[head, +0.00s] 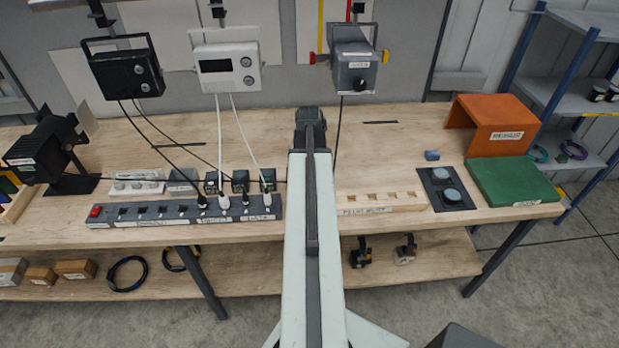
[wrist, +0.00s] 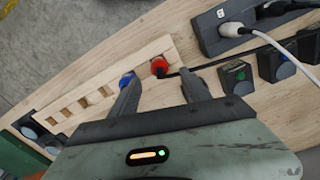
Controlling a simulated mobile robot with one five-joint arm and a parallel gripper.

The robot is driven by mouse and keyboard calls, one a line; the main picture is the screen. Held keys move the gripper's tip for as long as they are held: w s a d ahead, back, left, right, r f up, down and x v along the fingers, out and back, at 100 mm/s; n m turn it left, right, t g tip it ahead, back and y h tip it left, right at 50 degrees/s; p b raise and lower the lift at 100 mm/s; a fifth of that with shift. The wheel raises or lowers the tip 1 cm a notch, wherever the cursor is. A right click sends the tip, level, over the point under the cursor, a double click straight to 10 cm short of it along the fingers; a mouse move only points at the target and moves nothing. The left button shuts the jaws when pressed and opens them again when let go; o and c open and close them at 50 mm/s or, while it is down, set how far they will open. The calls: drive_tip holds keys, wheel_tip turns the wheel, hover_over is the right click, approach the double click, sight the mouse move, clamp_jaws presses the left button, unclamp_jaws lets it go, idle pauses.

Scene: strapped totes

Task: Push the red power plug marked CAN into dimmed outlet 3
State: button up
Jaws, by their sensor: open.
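The red power plug (wrist: 160,67) sits at the end of the wooden rack, a black cable running from it to the right. Its CAN mark is not readable. My gripper (wrist: 158,79) is open, with one finger on each side of the red plug and visible gaps between. In the head view my arm hides the gripper and red plug. The dark power strip (head: 133,213) lies left of my arm, with a red switch at its left end and plugs towards its right. Its end also shows in the wrist view (wrist: 208,36). I cannot tell which outlet is 3.
The wooden rack (head: 408,207) has several empty slots. A blue piece (wrist: 127,78) is at my left fingertip. Several dark adapters (wrist: 236,77) stand near the strip. Cables (head: 217,125) hang from devices above. A dark panel (head: 433,199) and green block (head: 513,182) stand right.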

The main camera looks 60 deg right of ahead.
wheel_tip(320, 180, down, 8)
drive_tip(key=b, duration=0.8)
drive_tip(key=shift+r, duration=0.1)
clamp_jaws()
drive_tip(key=shift+r+p, duration=2.6)
drive_tip(key=shift+p, duration=0.1)
drive_tip(key=shift+s+f, duration=0.1)
drive_tip(key=shift+f, duration=0.05)
